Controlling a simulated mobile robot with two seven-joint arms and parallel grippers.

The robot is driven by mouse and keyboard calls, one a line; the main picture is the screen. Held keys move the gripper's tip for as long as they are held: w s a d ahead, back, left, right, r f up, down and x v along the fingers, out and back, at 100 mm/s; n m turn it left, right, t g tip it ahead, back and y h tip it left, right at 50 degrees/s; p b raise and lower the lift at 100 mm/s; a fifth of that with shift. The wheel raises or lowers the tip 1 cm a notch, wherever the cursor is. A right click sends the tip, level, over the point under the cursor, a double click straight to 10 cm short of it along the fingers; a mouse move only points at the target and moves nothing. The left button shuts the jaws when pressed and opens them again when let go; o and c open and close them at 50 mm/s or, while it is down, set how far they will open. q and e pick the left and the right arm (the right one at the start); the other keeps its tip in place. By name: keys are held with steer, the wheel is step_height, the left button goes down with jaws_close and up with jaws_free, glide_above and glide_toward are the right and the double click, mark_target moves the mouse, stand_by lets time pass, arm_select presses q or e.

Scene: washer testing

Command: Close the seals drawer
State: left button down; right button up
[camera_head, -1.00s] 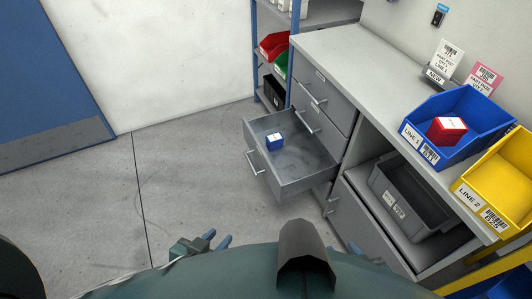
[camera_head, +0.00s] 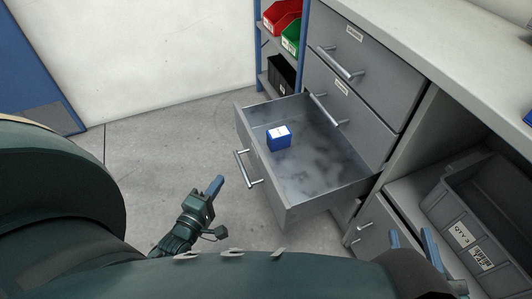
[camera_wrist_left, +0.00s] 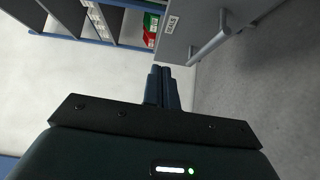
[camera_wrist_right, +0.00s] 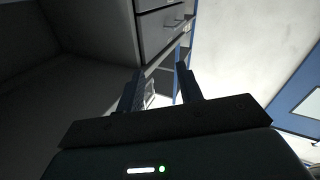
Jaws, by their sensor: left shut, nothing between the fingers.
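The open drawer (camera_head: 300,212) is pulled well out of the grey cabinet, with a blue box (camera_head: 279,138) inside. Its bar handle (camera_head: 248,168) is on the front panel. In the left wrist view a drawer front (camera_wrist_left: 185,30) with a small label, seemingly reading SEALS, and a bar handle (camera_wrist_left: 210,45) are just ahead and to the right of the fingertips. My left gripper (camera_head: 216,186) is shut and empty, in front of the drawer front, apart from it. My right gripper (camera_head: 411,238) is open and empty near the lower cabinet; it also shows in the right wrist view (camera_wrist_right: 160,75).
Closed drawers (camera_head: 350,75) with bar handles sit above the open one. A grey crate (camera_head: 490,215) stands in the cabinet's open bay at right. A blue-framed shelf (camera_head: 262,50) with red, green and black bins is behind. The floor left of the drawer is clear.

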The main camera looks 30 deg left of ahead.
arm_select(q)
steer(key=w, duration=0.1)
steer(key=b, duration=0.3)
glide_toward(253, 144)
steer(key=w+a, duration=0.3)
steer(key=shift+w+d+r+b, duration=0.15)
steer(key=shift+w+d+b, duration=0.15)
steer(key=shift+w+d, duration=0.55)
steer(key=shift+w+d+r, duration=0.1)
steer(key=shift+w+d, duration=0.35)
steer(key=shift+d, duration=0.1)
arm_select(e)
steer(key=shift+a+f+t+y, duration=0.1)
steer(key=shift+a+t+y, duration=0.4)
steer(key=shift+y, duration=0.1)
arm_select(q)
steer(key=shift+w, duration=0.15)
arm_select(e)
steer(key=shift+d, duration=0.15)
